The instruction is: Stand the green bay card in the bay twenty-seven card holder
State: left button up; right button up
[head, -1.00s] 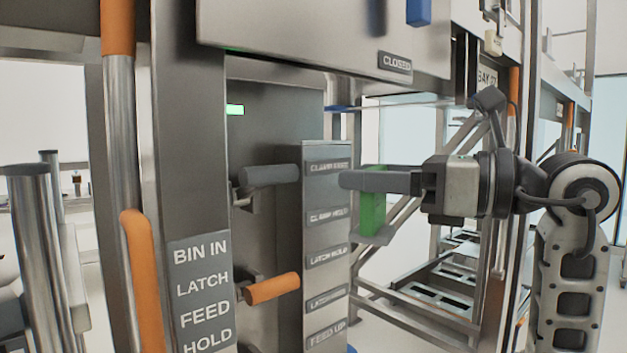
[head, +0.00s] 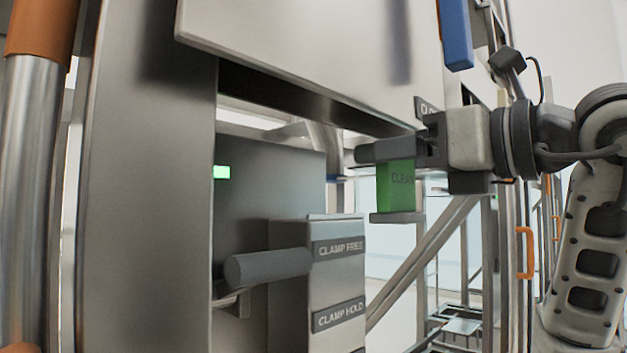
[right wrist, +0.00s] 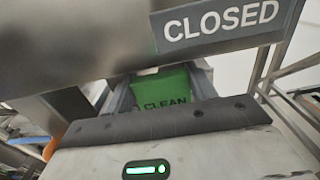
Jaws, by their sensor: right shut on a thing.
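The green bay card (head: 396,187) is held by my right gripper (head: 385,152) in the head view. It hangs upright below the dark fingers, with a flat grey foot at its lower end. Its face reads CLEAN, partly covered by the gripper. In the right wrist view the card (right wrist: 165,88) shows between the jaws, just below the CLOSED label. My right gripper is shut on it. I cannot make out the bay twenty-seven card holder in either current view. My left gripper is not in view.
A steel panel with a CLOSED label (right wrist: 221,20) is close above the gripper. A blue block (head: 456,35) hangs at the upper right. A post with CLAMP FREE and CLAMP HOLD labels (head: 338,248) and a grey handle (head: 268,266) stand lower left of the card.

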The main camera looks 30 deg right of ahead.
jog(key=p, duration=0.3)
send_near(300, 162)
jog(key=a, duration=0.2)
jog(key=w+a, duration=0.1)
jog(key=a, duration=0.1)
jog(key=shift+a, duration=0.2)
jog(key=shift+w+d, duration=0.35)
jog(key=shift+w, duration=0.2)
jog(key=w, duration=0.1)
jog(key=w+d, duration=0.1)
jog(key=w+p, duration=0.1)
jog(key=shift+w+d, duration=0.35)
jog(key=shift+s+f, duration=0.1)
jog(key=shift+f, duration=0.5)
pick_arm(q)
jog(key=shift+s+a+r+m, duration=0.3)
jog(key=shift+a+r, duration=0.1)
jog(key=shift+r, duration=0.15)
pick_arm(e)
jog(key=shift+s+f, duration=0.1)
jog(key=shift+f, duration=0.2)
jog(key=o, duration=1)
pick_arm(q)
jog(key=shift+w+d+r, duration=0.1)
pick_arm(e)
jog(key=shift+o, duration=0.5)
